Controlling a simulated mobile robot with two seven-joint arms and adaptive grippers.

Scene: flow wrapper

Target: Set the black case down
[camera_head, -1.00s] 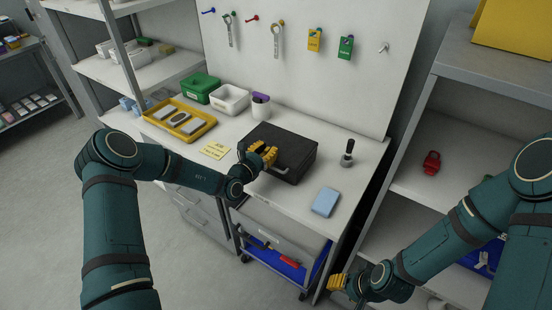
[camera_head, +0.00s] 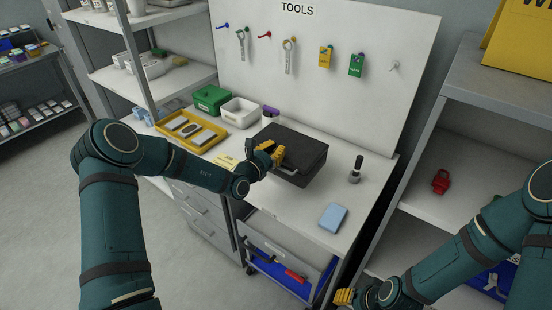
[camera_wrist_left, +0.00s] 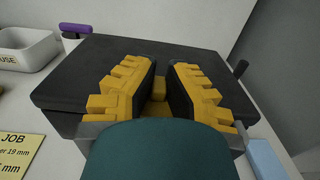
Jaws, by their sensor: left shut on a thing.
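The black case (camera_head: 300,148) lies flat over the back middle of the white workbench (camera_head: 290,205). My left gripper (camera_head: 270,152) is shut at its near side, where the grey handle (camera_head: 287,173) is. In the left wrist view the case (camera_wrist_left: 110,60) fills the middle beyond the yellow fingers (camera_wrist_left: 158,90), which hide what lies between them. The case seems slightly raised, but I cannot see a clear gap under it. My right gripper (camera_head: 343,297) is low at the bottom of the head view, away from the case; its fingers are too small to read.
A yellow tray (camera_head: 168,127), green bin (camera_head: 211,98), white bin (camera_head: 240,111) and purple-topped cup (camera_head: 270,113) stand left and behind. A black-handled tool (camera_head: 355,170) and blue pad (camera_head: 333,217) are to the right. The bench's front right is clear around the pad.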

